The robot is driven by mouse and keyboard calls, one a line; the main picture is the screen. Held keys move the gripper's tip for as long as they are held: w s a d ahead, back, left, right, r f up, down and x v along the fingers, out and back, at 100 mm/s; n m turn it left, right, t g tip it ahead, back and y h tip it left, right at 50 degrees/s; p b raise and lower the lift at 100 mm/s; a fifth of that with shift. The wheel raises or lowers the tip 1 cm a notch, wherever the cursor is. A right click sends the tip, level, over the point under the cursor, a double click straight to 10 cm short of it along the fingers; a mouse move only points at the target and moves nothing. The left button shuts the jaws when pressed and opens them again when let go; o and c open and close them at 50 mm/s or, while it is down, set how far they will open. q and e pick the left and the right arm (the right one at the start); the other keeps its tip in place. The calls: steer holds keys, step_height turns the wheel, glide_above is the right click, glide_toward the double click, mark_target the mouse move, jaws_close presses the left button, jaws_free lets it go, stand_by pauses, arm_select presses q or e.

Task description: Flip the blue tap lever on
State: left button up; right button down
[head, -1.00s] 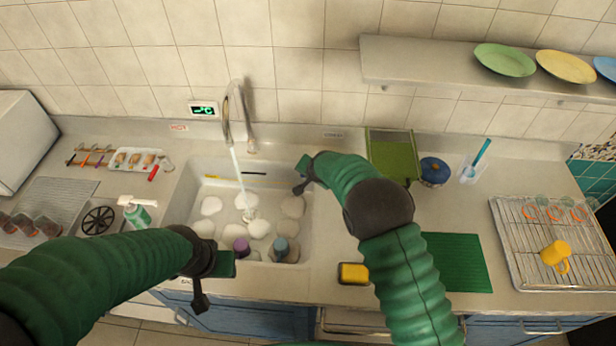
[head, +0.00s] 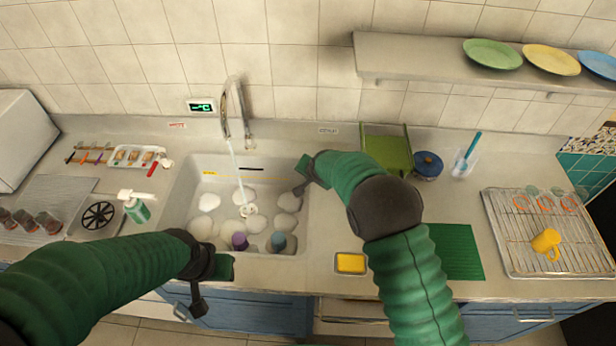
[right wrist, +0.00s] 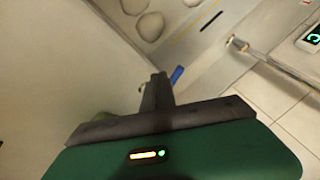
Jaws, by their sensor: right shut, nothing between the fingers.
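The blue tap lever appears in the right wrist view as a small blue bar (right wrist: 177,74) just beyond my right fingertips; I cannot tell whether they touch. In the head view it is not visible, perhaps hidden by my right gripper. My right gripper (head: 298,190) is shut and empty, low at the sink's right edge; its dark fingers also show in the right wrist view (right wrist: 158,88). The chrome tap (head: 236,110) runs water into the sink (head: 180,205). My left gripper (head: 200,300) hangs in front of the counter's front edge, its jaw opening unclear.
A red lever (head: 152,170) is left of the sink. White rounded items, a purple cup (head: 239,241) and a teal cup (head: 279,242) lie in the sink. A yellow sponge (head: 350,263), green tray (head: 386,150) and blue pot (head: 427,165) are to the right.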

steer(key=shift+s+a+r, duration=0.5)
steer(key=shift+s+r, duration=1.7)
steer(key=shift+r, duration=1.35)
arm_select(q)
steer(key=shift+w+f+b, duration=0.25)
steer(key=shift+f+b, duration=0.2)
steer(key=shift+f, duration=0.2)
arm_select(e)
steer(key=s+d+n+g, duration=0.1)
steer(key=s+d+n, duration=0.1)
steer(key=s+d, duration=0.4)
steer(key=s+d+n+g+h, duration=0.1)
steer(key=s+d+n, duration=0.1)
steer(key=s+d, duration=0.5)
steer(key=s+d+f+n+g, duration=0.1)
steer(key=s+d, duration=0.5)
steer(key=s, duration=0.9)
steer(key=shift+s+d+n+g+h, duration=0.2)
steer(key=shift+s+n+g+h, duration=0.2)
steer(key=shift+g, duration=0.1)
arm_select(q)
steer(key=shift+s+d, duration=0.1)
arm_select(e)
steer(key=shift+s+d, duration=0.1)
steer(key=shift+d, duration=0.05)
arm_select(q)
steer(key=shift+d, duration=0.2)
arm_select(e)
steer(key=shift+d+f, duration=0.15)
steer(key=shift+d, duration=0.05)
